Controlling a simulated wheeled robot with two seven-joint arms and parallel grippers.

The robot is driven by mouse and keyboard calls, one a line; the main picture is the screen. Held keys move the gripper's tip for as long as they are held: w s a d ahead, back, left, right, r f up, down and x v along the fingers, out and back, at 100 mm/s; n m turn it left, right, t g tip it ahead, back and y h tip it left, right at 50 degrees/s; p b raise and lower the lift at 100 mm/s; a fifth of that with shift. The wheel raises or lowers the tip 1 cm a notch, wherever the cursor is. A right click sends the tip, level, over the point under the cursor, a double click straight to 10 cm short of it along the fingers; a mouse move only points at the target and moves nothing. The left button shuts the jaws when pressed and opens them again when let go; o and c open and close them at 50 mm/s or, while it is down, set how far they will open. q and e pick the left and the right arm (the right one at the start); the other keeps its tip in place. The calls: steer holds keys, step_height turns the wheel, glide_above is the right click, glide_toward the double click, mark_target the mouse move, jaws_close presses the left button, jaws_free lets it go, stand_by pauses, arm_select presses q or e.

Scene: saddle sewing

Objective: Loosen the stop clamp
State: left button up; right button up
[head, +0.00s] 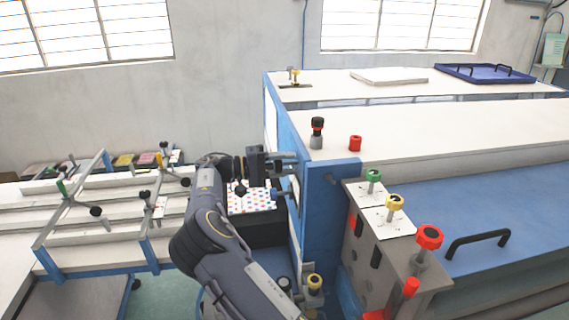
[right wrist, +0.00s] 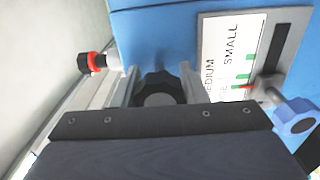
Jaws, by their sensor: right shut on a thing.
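My right gripper (head: 290,165) is at the left side face of the blue machine frame (head: 335,205). In the right wrist view its two fingers (right wrist: 158,88) are shut around a dark lobed knob (right wrist: 158,92), one finger on each side. I take this knob to be the stop clamp's; its shaft is hidden. Beside it is a white scale plate (right wrist: 228,55) reading "SMALL" and "MEDIUM", with coloured marks. My left gripper is out of view.
A black and red knob (right wrist: 92,62) sticks out left of the gripper. Green (head: 374,175), yellow (head: 395,203) and red (head: 429,238) knobs stand on the machine's front. A dotted box top (head: 250,200) lies below my gripper. A white rack (head: 100,220) stands at left.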

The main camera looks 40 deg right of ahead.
stand_by(0.3)
steer(key=o, duration=1)
steer(key=shift+b+v, duration=1)
steer(key=shift+v, duration=2.85)
